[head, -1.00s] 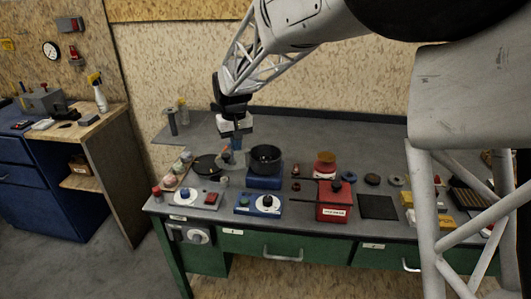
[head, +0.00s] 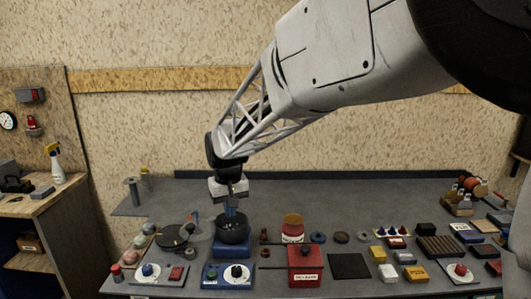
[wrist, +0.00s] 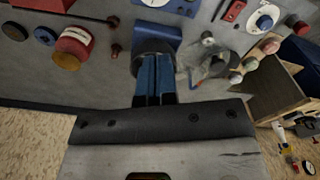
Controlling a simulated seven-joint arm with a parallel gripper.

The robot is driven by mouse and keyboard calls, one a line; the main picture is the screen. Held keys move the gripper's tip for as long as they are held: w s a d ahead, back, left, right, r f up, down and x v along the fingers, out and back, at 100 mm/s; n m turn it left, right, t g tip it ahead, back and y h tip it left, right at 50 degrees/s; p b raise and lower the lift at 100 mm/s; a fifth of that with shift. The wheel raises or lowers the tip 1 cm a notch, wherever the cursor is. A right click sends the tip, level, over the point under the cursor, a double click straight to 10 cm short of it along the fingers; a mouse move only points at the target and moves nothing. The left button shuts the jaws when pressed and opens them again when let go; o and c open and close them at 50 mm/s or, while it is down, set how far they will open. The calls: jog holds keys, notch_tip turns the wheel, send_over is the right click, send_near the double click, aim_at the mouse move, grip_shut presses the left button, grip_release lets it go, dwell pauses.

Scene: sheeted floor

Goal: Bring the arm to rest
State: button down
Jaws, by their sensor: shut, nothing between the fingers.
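My gripper (head: 232,211) hangs fingers-down at the end of my raised arm, over the left part of the workbench. Its blue fingers (wrist: 154,80) are together in the wrist view, with nothing between them. In the head view the fingertips overlap the dark pot (head: 232,235). In the wrist view the pot (wrist: 152,47) lies beyond the fingers and is partly hidden by them. I cannot tell the exact height of the fingertips above the pot.
The grey bench (head: 300,195) is clear toward its back. A red box (head: 305,262), a blue dial unit (head: 228,276), a dark plate (head: 173,237) and a red-brown jar (head: 293,228) stand near the pot. Several small blocks lie at the right. A spray bottle (head: 56,165) stands on a side cabinet.

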jog(key=s+d+r+m, duration=0.1)
jog(key=s+d+r, duration=0.2)
jog(key=s+d, duration=0.5)
jog(key=s+d+f+m+t, duration=0.2)
jog(key=s+d+m, duration=0.2)
jog(key=s+d, duration=1.6)
jog(key=s, duration=0.4)
jog(key=shift+s+d, duration=0.35)
jog(key=shift+s, duration=0.05)
